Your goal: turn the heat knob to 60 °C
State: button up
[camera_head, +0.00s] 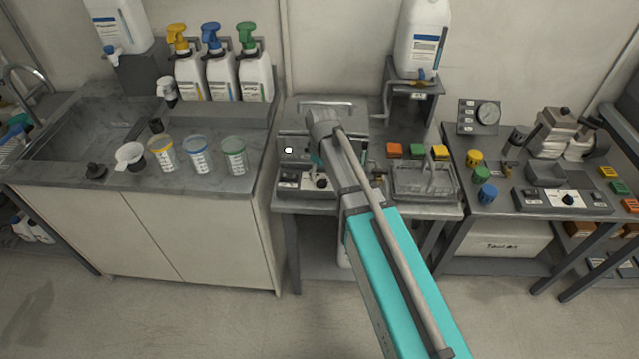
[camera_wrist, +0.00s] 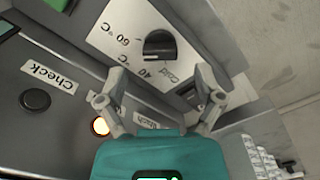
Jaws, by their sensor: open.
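The heat knob (camera_wrist: 160,45) is dark and round on a pale plate (camera_wrist: 118,18) in the wrist view. The plate is printed with 60 °C, 40 °C and Cold. I cannot tell for certain which mark the knob points to. My gripper (camera_wrist: 158,92) is open and empty, with one finger on each side below the knob in the picture; the knob appears beyond the fingertips, not between them. In the head view, the knob (camera_head: 321,181) shows small on the front of a grey unit (camera_head: 296,194), left of my arm. My fingers are mostly hidden there.
In the wrist view, a dark button (camera_wrist: 35,100) by a Check label and a lit button (camera_wrist: 101,125) sit on the same unit. In the head view, a wire basket (camera_head: 424,182) stands right of my arm, and graduated cups (camera_head: 197,157) stand on the left counter.

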aim_at(322, 183)
jog(key=shift+f+b, duration=1.1)
jog(key=shift+f, duration=0.25)
jog(key=c, duration=1.1)
jog(key=shift+c, duration=0.2)
jog(key=shift+m, duration=1.9)
